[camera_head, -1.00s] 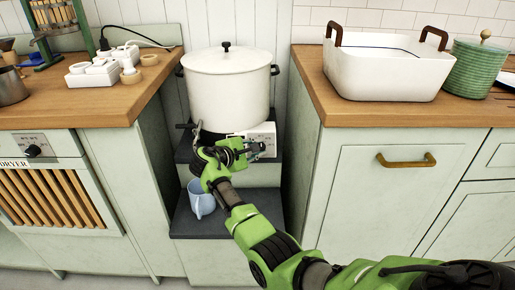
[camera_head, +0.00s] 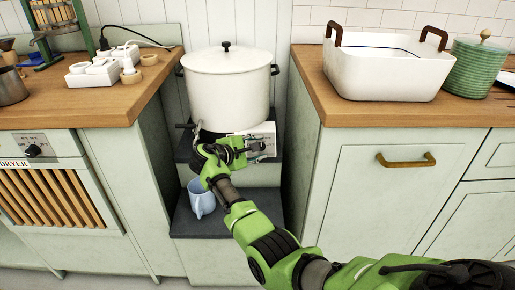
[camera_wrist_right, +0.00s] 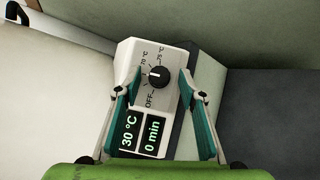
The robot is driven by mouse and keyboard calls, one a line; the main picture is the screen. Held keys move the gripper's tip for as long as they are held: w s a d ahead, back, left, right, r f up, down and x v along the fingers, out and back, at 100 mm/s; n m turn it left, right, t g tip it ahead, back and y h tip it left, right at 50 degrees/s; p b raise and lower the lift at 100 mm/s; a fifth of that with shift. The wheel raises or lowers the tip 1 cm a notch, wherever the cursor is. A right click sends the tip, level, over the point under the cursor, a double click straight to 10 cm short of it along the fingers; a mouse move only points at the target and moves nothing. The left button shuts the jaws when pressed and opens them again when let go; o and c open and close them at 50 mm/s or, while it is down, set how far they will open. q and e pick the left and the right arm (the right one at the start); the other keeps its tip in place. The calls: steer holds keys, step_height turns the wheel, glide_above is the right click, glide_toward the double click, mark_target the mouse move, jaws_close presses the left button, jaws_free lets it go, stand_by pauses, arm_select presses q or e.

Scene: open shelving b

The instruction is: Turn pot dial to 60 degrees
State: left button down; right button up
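The white lidded pot (camera_head: 227,85) stands on a dark stepped stand between two counters. Its control box (camera_head: 265,132) sits at its lower right, partly hidden by my right gripper (camera_head: 258,148). In the right wrist view, the black dial (camera_wrist_right: 158,76) is on the box's white panel, with OFF, 70 °C and 75 °C marks around it. The displays (camera_wrist_right: 140,135) read 30 °C and 0 min. My right gripper (camera_wrist_right: 156,82) is open, with one finger on each side of the dial and gaps to it. My left gripper is not in view.
Counter sides close in at left and right. A white basin (camera_head: 385,75) and a green jar (camera_head: 478,68) stand on the right counter.

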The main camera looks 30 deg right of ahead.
steer(key=shift+a, duration=0.15)
steer(key=v, duration=1.1)
steer(key=shift+a+r, duration=0.25)
steer(key=shift+a, duration=0.05)
steer(key=shift+s, duration=0.15)
